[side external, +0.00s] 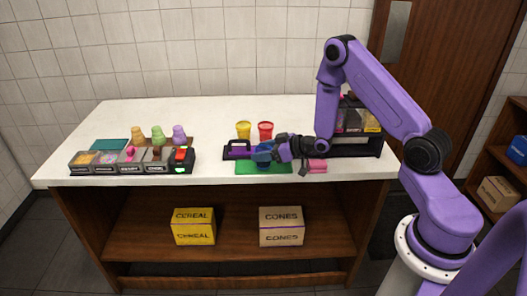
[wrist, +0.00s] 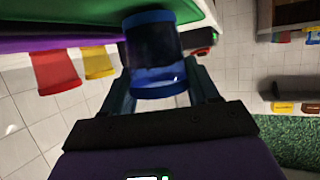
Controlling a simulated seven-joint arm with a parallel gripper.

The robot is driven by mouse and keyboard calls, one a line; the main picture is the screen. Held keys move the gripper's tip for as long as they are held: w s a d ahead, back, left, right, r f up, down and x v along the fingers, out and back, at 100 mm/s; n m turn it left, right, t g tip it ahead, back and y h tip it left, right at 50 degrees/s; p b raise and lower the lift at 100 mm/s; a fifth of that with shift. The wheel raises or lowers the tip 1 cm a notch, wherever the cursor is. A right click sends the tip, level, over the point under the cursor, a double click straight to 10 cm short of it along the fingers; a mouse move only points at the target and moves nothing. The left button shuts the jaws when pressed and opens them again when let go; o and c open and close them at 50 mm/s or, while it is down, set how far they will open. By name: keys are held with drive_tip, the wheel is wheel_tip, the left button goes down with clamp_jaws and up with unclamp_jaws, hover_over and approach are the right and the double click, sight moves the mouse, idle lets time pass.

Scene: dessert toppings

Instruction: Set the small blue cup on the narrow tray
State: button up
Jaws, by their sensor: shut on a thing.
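The small blue cup (side external: 262,155) is between the fingers of my gripper (side external: 272,152) in the side view. In the wrist view the blue cup (wrist: 152,50) fills the space between both fingers, and my gripper (wrist: 160,80) is shut on it. A narrow dark tray with a purple surface (side external: 238,150) lies just behind and left of the cup; a purple strip (wrist: 60,44) shows in the wrist view. The cup and gripper hide part of the tray. I cannot tell whether the cup touches anything below.
A green mat (side external: 262,168) lies in front. A yellow cup (side external: 243,130) and a red cup (side external: 265,131) stand behind. A pink item (side external: 317,165) is right of the gripper. Topping bins (side external: 105,160) and colored cones (side external: 158,135) are at left. The counter's back left is clear.

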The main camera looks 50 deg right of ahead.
drive_tip(key=shift+f, duration=0.15)
drive_tip(key=o, duration=1.1)
drive_tip(key=shift+o, duration=0.2)
